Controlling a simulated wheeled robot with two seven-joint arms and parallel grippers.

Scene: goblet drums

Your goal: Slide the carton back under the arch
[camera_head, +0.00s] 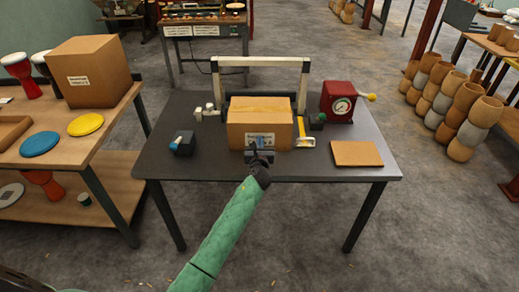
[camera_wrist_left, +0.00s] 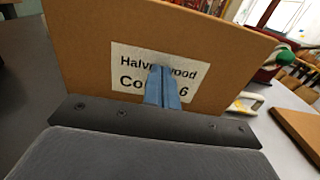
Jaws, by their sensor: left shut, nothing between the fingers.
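The carton (camera_head: 259,112) is a brown cardboard box with a white label, standing on the dark table in front of the arch. The arch (camera_head: 262,63) is a pale frame with dark lower parts, standing behind and around the carton's back. My left gripper (camera_head: 257,148) is shut and empty at the carton's front face, low near the label. In the left wrist view the blue fingertips (camera_wrist_left: 163,88) are together in front of the label on the carton (camera_wrist_left: 85,55); whether they touch it I cannot tell. My right gripper is out of view.
On the dark table (camera_head: 220,166), a small dark-blue device (camera_head: 183,143) stands left, a red box with a dial (camera_head: 339,101) right, and a brown board (camera_head: 356,153) front right. A yellow-and-white handle (camera_head: 304,133) stands close beside the carton. The table's front middle is clear.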

